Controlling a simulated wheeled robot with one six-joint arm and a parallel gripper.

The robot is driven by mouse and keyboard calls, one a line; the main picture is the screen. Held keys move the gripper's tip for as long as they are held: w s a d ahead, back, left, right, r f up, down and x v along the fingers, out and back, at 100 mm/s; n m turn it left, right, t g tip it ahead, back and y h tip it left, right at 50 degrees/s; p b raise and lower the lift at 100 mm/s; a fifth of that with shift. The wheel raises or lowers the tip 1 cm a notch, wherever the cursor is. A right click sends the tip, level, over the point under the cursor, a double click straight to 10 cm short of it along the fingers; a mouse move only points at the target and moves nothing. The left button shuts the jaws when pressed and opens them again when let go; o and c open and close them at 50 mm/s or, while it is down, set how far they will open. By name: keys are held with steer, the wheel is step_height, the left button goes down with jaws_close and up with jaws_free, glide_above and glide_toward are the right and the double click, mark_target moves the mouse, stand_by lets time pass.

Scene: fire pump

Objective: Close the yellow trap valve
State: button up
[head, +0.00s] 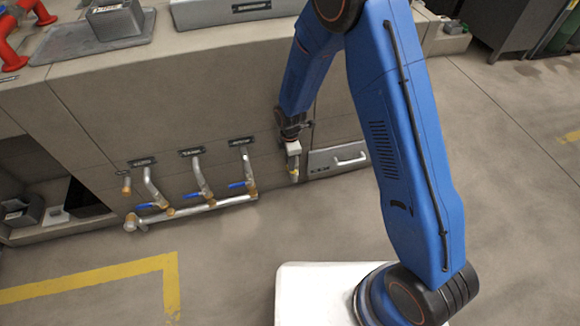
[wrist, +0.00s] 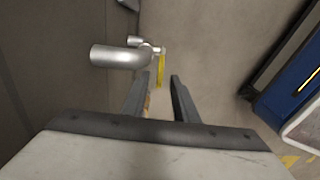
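The yellow trap valve shows as a thin yellow lever (wrist: 162,70) beside a bent silver pipe (wrist: 112,57) in the wrist view. The lever points toward my gripper (wrist: 161,82). Its near end appears in line with the gap between the two dark fingers, which are apart with nothing seen held. I cannot tell how far the lever is from the fingertips. In the head view my gripper (head: 293,148) is low by the counter front, right of the blue-handled valves. A small bit of yellow shows just below it; the rest of the valve is mostly hidden.
Several silver pipes with blue levers (head: 203,193) join a horizontal pipe (head: 195,212) to the left. A drawer with a pale handle (head: 350,159) is just right of my gripper. The floor (head: 230,265) in front is clear, with a yellow line (head: 100,275).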

steer(key=shift+f, duration=1.7)
jaws_close()
